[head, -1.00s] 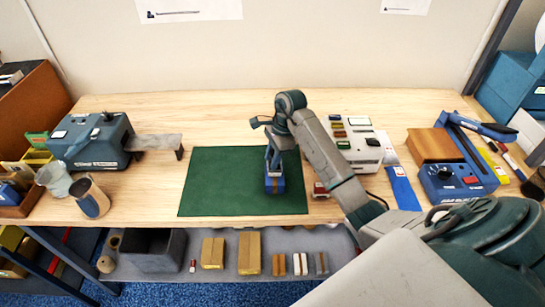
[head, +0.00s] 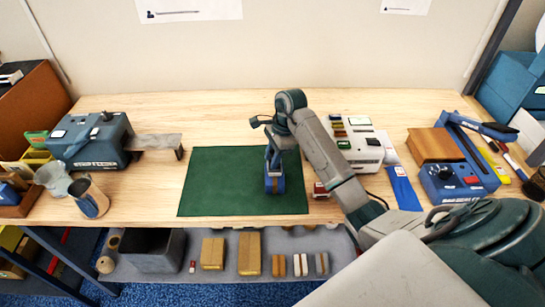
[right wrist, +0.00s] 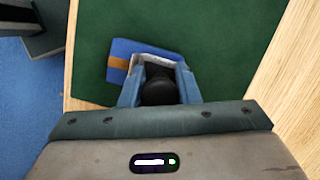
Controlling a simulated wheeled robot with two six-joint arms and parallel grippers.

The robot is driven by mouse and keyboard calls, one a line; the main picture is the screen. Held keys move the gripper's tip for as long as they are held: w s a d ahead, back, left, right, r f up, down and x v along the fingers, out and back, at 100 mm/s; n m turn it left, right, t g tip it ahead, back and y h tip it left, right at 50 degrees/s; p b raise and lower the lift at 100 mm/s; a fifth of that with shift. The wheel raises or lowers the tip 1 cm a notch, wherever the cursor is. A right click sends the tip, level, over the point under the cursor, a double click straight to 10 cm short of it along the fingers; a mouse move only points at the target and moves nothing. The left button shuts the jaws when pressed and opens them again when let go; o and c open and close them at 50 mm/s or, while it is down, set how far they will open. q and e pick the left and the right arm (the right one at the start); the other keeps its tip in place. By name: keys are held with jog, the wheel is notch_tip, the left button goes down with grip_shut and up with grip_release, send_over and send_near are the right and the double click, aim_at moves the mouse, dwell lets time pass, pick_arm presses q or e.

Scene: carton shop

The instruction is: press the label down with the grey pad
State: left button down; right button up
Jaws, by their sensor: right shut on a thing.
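A small blue carton with a brown tape stripe (head: 274,186) stands on the green mat (head: 225,180). In the right wrist view the carton (right wrist: 135,48) shows a pale patch, perhaps the label (right wrist: 160,57), partly covered by my fingers. My right gripper (head: 273,158) is right over the carton. In the right wrist view its blue fingers (right wrist: 158,90) are shut on a dark round-topped handle (right wrist: 158,86), seemingly that of the pad. The pad's grey underside is hidden, so I cannot tell whether it touches the label. My left gripper is out of view.
A white device (head: 362,150) and a small red-and-white item (head: 320,190) stand right of the mat. A blue control box (head: 458,180) is further right. A blue-grey machine (head: 92,138) and a cup (head: 90,198) are at the left. The mat's left part is clear.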

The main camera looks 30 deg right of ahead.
jog(key=shift+s+a+f, duration=0.1)
jog(key=shift+s, duration=0.05)
dwell(0.3)
jog(key=shift+s+a, duration=0.3)
jog(key=shift+s, duration=0.25)
jog(key=shift+s, duration=0.1)
jog(key=shift+s+a, duration=0.4)
jog(key=shift+s, duration=0.1)
jog(key=shift+r, duration=0.25)
jog(key=shift+r+p, duration=0.55)
jog(key=shift+r, duration=0.7)
notch_tip(320, 180, up, 4)
jog(key=p, duration=0.3)
jog(key=shift+r+p, duration=0.15)
jog(key=shift+p, duration=0.25)
